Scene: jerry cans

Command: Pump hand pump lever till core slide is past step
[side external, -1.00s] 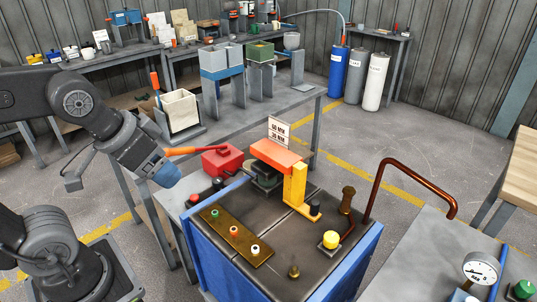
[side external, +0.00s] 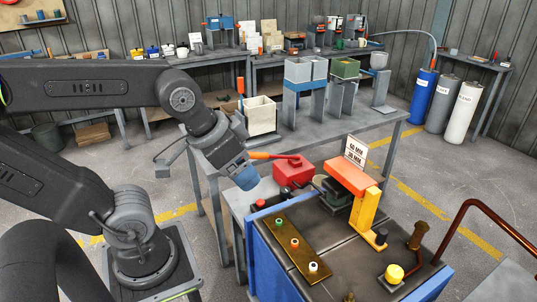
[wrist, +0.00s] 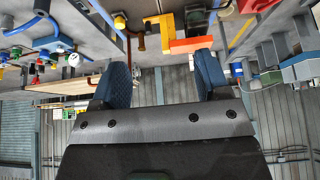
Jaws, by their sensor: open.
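A red box-shaped unit (side external: 293,173) with an orange-handled lever (side external: 262,155) stands on the grey bench; it looks like the hand pump. The lever points left, roughly level. My gripper (side external: 245,178) is close to the handle's left end; I cannot tell whether they touch. In the wrist view, my gripper's two blue fingers (wrist: 163,78) are apart with nothing visible between them. An orange block (side external: 346,177) with a yellow upright (side external: 364,210) stands on the dark-topped blue press, beside a 60 MM / 30 MM sign (side external: 355,151). I cannot tell which part is the core slide.
The press top carries a brass strip (side external: 292,255) with coloured buttons and a yellow knob (side external: 394,272). A bent copper-coloured pipe (side external: 468,206) rises at right. A long grey table (side external: 350,130) with moulds stands behind. Three cylinders (side external: 440,100) stand at back right.

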